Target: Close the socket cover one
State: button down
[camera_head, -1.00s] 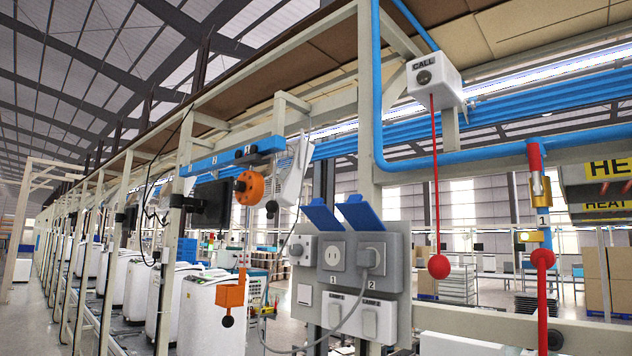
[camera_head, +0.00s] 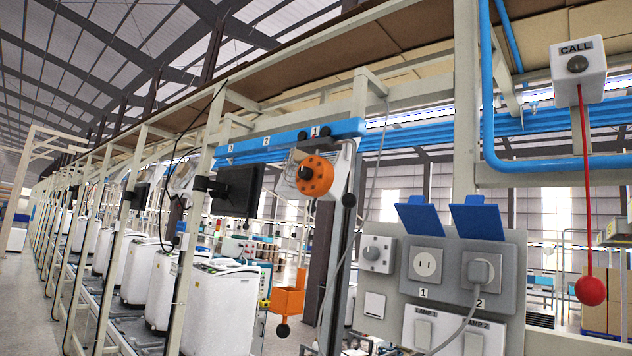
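A grey socket panel (camera_head: 515,300) is at the lower right. Socket one (camera_head: 426,264), labelled 1, is empty, with two holes showing. Its blue cover (camera_head: 421,219) stands open, tilted up above it.
A round knob (camera_head: 374,254) and a switch (camera_head: 375,304) sit left of the sockets, and lamp switches (camera_head: 423,333) below. A CALL box (camera_head: 578,70) hangs at upper right with a red cord and ball (camera_head: 591,291). An orange disc (camera_head: 313,175) hangs left of the panel.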

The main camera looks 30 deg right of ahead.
aim_at(417, 216)
jog(key=u, duration=0.2)
jog(key=i, duration=1.25)
jog(key=z, duration=0.8)
jog(key=i, duration=0.45)
jog(key=z, duration=0.3)
